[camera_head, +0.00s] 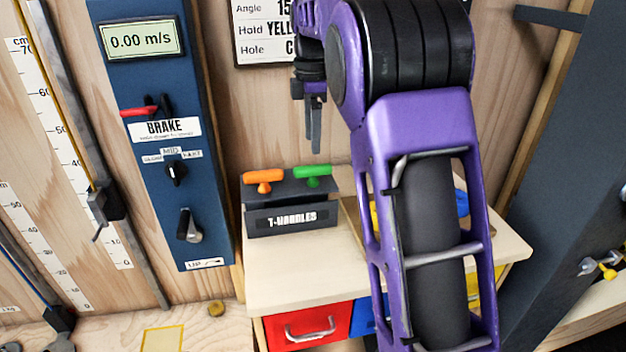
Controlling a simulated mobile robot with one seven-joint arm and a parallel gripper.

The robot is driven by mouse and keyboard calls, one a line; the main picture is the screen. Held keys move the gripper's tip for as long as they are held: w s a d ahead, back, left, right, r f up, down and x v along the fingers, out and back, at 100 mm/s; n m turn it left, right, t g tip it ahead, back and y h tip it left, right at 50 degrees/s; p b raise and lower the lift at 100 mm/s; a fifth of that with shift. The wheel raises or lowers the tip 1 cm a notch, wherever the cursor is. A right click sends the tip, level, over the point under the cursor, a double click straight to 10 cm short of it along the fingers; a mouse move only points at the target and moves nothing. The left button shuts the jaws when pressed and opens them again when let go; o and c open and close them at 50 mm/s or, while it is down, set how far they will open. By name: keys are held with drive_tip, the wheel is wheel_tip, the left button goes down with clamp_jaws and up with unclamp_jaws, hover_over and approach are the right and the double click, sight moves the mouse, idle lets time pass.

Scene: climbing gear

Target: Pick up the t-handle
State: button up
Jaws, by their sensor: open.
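An orange t-handle (264,177) and a green t-handle (313,172) stand side by side, crossbars up, in a dark holder (265,223) labelled "T-HANDLES". The holder sits on the left part of a pale wooden cabinet top. My gripper (314,138) hangs fingers down above the green t-handle in the picture, apart from it. It is open and empty; its fingers overlap in this view, so the gap between them barely shows.
My purple arm hides much of the cabinet top (290,280), with blue and yellow things partly showing behind it. A blue brake panel (155,60) stands left. A sign (262,40) hangs behind. A red drawer (310,325) is below. A dark post (570,190) rises right.

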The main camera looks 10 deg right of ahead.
sight(313, 166)
drive_tip(key=f+b, duration=0.2)
drive_tip(key=f, duration=0.6)
drive_tip(key=shift+s+f, duration=0.1)
drive_tip(key=shift+s, duration=0.1)
clamp_jaws()
